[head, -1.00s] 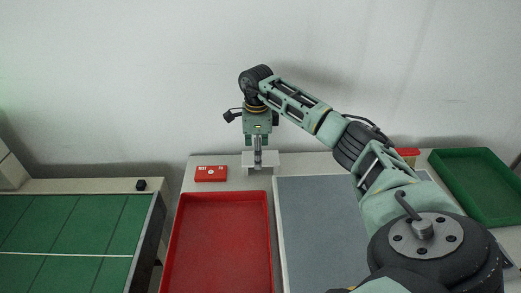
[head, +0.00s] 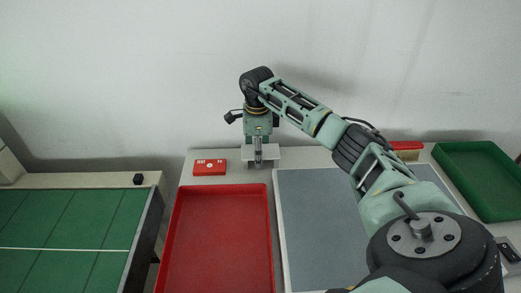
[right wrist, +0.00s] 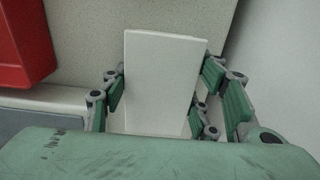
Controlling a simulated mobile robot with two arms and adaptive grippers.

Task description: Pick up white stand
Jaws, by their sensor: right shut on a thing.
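The white stand (head: 277,154) is at the back of the table, a pale flat-topped piece seen behind and beside my right gripper (head: 258,160). In the right wrist view the white stand (right wrist: 162,70) shows as a pale rectangular plate between the green finger pads of my right gripper (right wrist: 160,98). The right gripper points down and is shut on the stand. The plate's near end is partly hidden by my gripper body. I cannot tell whether the stand touches the table. My left gripper is out of view.
A red box (head: 210,167) lies just left of the stand. An empty red tray (head: 218,240) is in front, with a grey mat (head: 320,220) to its right. A green tray (head: 485,180) is at the far right. The wall (head: 120,80) is close behind.

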